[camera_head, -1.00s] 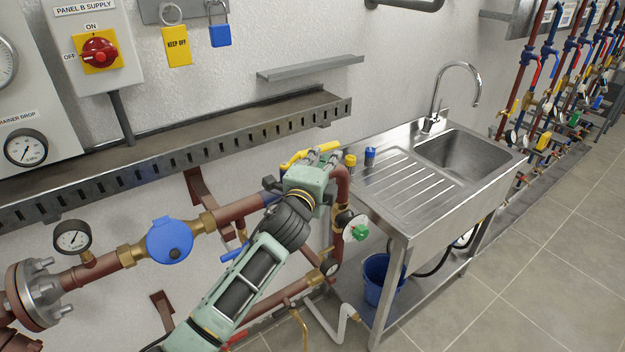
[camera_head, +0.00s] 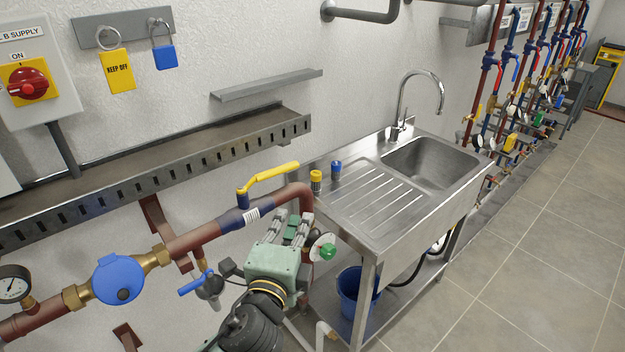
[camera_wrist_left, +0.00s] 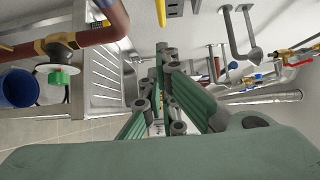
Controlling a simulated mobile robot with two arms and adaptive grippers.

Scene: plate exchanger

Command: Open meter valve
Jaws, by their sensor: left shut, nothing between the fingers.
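The valve with the yellow lever (camera_head: 270,177) sits on the red-brown pipe, to the right of the blue round meter (camera_head: 118,279). The lever lies roughly along the pipe, with its free end toward the sink. My left gripper (camera_head: 292,222) is shut and empty. In the head view it appears just below and right of the lever, apart from it, near the pipe bend. The left wrist view shows my gripper's fingers (camera_wrist_left: 160,85) close together, with a yellow piece (camera_wrist_left: 161,12), perhaps the lever, at the top edge. My right gripper is out of view.
A steel sink (camera_head: 365,205) stands right of the pipe bend, with a blue bucket (camera_head: 350,290) below. A small blue-handled valve (camera_head: 196,284) and a green knob (camera_head: 328,251) are close to my gripper. A slotted metal tray (camera_head: 150,180) runs along the wall.

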